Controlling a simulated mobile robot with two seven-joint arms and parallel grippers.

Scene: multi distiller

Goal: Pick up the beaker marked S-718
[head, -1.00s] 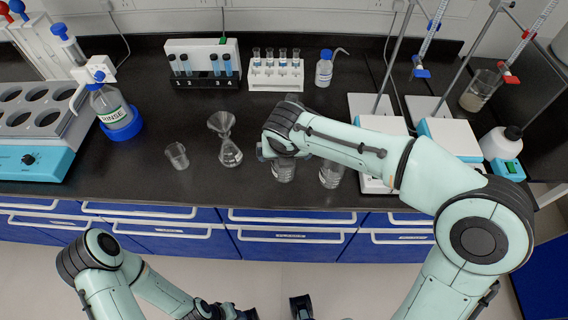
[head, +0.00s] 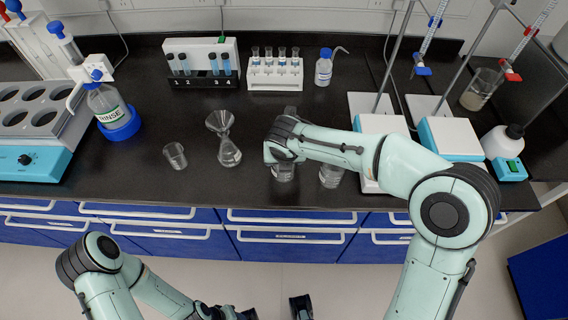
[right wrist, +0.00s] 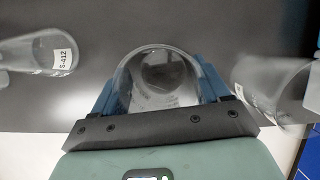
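A clear glass beaker (head: 284,172) stands on the black bench under my right gripper. In the right wrist view this beaker (right wrist: 160,75) sits between the blue fingers of my right gripper (right wrist: 162,85). The fingers are spread on either side of it; firm contact cannot be made out. No label on it can be read. A second beaker (head: 330,175) stands just right, and its label in the wrist view is unreadable. In the head view my right gripper (head: 282,156) is partly hidden by its wrist. My left gripper (head: 274,311) is low, off the bench front, open and empty.
A flask with a funnel (head: 229,152) stands left of my right gripper; a flask labelled S-412 (right wrist: 45,54) shows in the wrist view. A small beaker (head: 175,156) is further left. Tube racks (head: 276,77) stand behind, stirrer plates (head: 450,137) right.

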